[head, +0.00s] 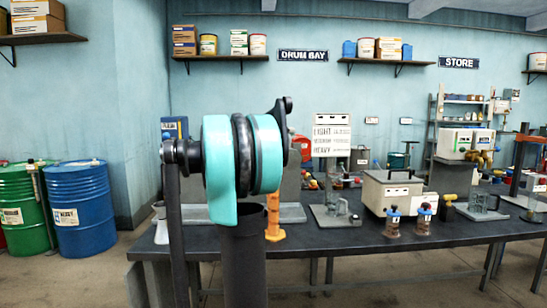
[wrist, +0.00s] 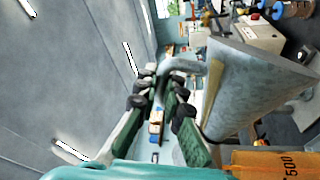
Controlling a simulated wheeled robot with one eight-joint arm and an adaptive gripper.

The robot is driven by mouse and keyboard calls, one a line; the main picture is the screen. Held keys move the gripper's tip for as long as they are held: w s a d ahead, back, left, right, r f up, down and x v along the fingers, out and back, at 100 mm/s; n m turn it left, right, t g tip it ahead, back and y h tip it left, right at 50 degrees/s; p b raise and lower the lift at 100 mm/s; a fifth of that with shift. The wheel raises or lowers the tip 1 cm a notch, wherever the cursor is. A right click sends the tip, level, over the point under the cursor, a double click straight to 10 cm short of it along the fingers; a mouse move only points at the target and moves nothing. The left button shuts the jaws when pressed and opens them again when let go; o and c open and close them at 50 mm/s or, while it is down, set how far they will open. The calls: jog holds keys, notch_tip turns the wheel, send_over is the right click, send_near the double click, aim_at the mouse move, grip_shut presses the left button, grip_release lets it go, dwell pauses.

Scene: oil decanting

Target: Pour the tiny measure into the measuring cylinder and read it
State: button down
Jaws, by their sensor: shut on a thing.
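In the wrist view my gripper (wrist: 160,75) is shut on the curved handle of a grey metal measure (wrist: 250,85). The measure has a flared body and is seen from its side; its contents are hidden. An orange piece marked 500 (wrist: 275,163), apparently the measuring cylinder, shows at the lower right edge, close to the measure. I cannot tell whether the two touch. In the head view an orange upright object with a wider foot (head: 272,218) stands on the bench, partly behind my arm. My gripper is hidden there, and no liquid level can be read.
Blue (head: 80,210) and green drums (head: 25,210) stand at the left. The bench's front strip is mostly clear.

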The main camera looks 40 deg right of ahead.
jog(key=shift+w+d+r+n+t+h+p, duration=0.15)
jog(key=shift+w+r+n+p, duration=0.3)
jog(key=shift+r+n, duration=0.3)
jog(key=shift+w+d+r+n+t+h+p, duration=0.15)
jog(key=shift+w+r+n+p, duration=0.25)
jog(key=shift+r+n, duration=0.3)
dwell(6.5)
